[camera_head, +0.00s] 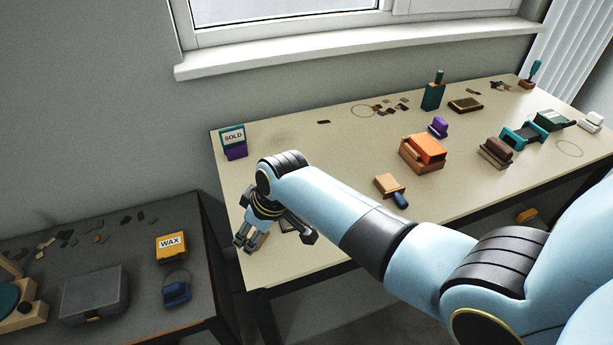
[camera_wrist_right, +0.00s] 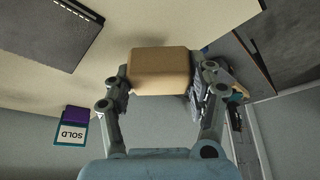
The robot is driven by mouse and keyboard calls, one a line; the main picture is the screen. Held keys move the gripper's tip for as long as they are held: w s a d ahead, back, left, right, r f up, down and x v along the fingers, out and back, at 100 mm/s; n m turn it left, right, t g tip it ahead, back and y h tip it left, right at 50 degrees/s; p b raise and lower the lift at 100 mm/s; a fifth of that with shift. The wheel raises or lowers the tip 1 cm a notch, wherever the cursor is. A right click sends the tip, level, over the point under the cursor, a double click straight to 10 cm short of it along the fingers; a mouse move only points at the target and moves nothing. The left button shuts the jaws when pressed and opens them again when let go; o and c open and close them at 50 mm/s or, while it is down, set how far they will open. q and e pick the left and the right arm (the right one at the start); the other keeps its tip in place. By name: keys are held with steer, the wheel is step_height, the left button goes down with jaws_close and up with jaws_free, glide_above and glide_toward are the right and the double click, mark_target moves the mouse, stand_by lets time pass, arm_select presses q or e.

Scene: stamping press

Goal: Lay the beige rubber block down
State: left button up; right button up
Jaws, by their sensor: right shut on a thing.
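The beige rubber block (camera_wrist_right: 160,70) is between the two fingers of my right gripper (camera_wrist_right: 160,88) in the right wrist view, with a finger against each side. In the head view my right gripper (camera_head: 250,238) is over the left front part of the light table (camera_head: 320,258), and I cannot clearly make out the block there. I cannot tell whether the block touches the tabletop. My left gripper is in neither view.
A SOLD sign (camera_head: 233,140) stands at the table's back left corner. A dark flat plate (camera_wrist_right: 45,35) lies near the gripper. An orange block (camera_head: 428,149) and a wooden stamp (camera_head: 388,184) lie farther right. A lower dark table (camera_head: 130,255) with a WAX box (camera_head: 171,246) is on the left.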

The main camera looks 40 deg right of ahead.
steer(key=shift+f+b, duration=0.6)
steer(key=shift+f, duration=0.35)
steer(key=o, duration=1.2)
steer(key=v, duration=1.2)
steer(key=shift+w+d, duration=0.1)
